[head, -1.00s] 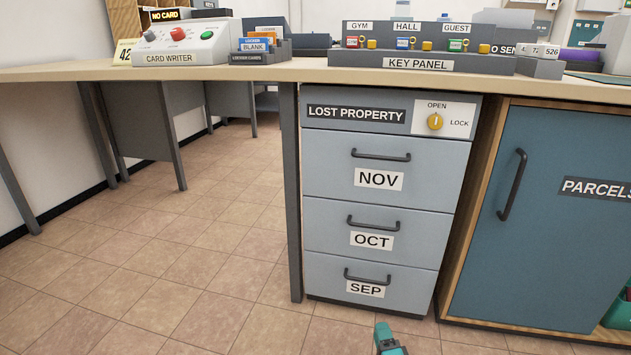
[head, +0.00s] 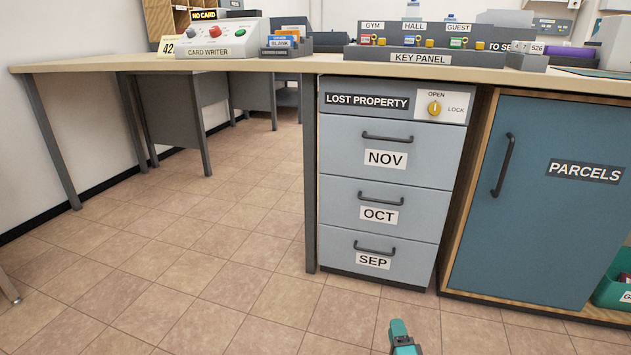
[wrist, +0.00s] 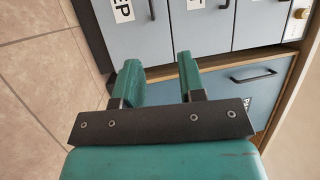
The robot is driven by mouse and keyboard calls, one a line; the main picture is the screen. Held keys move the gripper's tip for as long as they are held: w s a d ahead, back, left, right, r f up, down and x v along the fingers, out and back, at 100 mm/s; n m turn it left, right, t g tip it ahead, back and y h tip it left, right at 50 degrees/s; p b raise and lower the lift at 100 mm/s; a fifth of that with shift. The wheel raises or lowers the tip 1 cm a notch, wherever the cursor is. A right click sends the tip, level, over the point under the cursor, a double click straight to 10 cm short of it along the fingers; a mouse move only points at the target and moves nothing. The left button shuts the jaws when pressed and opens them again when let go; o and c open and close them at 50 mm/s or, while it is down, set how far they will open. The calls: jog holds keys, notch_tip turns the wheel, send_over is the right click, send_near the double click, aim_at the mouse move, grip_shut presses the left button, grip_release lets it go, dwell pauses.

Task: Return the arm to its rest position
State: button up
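My gripper (wrist: 158,82) shows in the wrist view with its two teal fingers apart and nothing between them. In the head view only a teal part of my arm shows at the bottom edge, right of the middle, in front of the drawers. In the wrist view the drawer fronts and the blue cupboard door lie beyond the fingers, and I see no contact.
The lost property drawer unit (head: 385,197) has its NOV, OCT and SEP drawers shut. The parcels cupboard door (head: 540,205) is shut. A desk (head: 290,66) with a card writer (head: 215,40) and key panel (head: 420,57) runs above. Tiled floor (head: 190,250) is clear at left.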

jog(key=w+r+m+g+h+p, duration=0.15)
jog(key=w+r+g+h, duration=0.3)
jog(key=w+r, duration=0.9)
notch_tip(320, 180, up, 14)
jog(key=a+n+g, duration=0.2)
jog(key=n+g, duration=0.1)
jog(key=g, duration=0.1)
jog(key=s+a+r+n+g+y+p, duration=0.1)
jog(key=s+a+r+n+g+y, duration=0.15)
jog(key=s+r+n, duration=0.45)
jog(key=s+a+r+n+g+y, duration=0.2)
jog(key=s+r+g, duration=0.1)
jog(key=s+r, duration=0.65)
jog(key=s+r+n+g+y, duration=0.1)
jog(key=s+r+n+g, duration=0.2)
jog(key=s, duration=0.7)
jog(key=s+r+n+g+y+p, duration=0.15)
jog(key=s+n, duration=0.35)
jog(key=s, duration=0.5)
jog(key=s+r+n+g+y, duration=0.15)
jog(key=s+r+n, duration=0.3)
jog(key=s, duration=0.65)
notch_tip(320, 180, up, 37)
jog(key=p, duration=3.7)
jog(key=shift+a+h+p, duration=0.4)
jog(key=shift+a, duration=0.05)
jog(key=shift+w+d, duration=0.1)
jog(key=shift+w, duration=0.05)
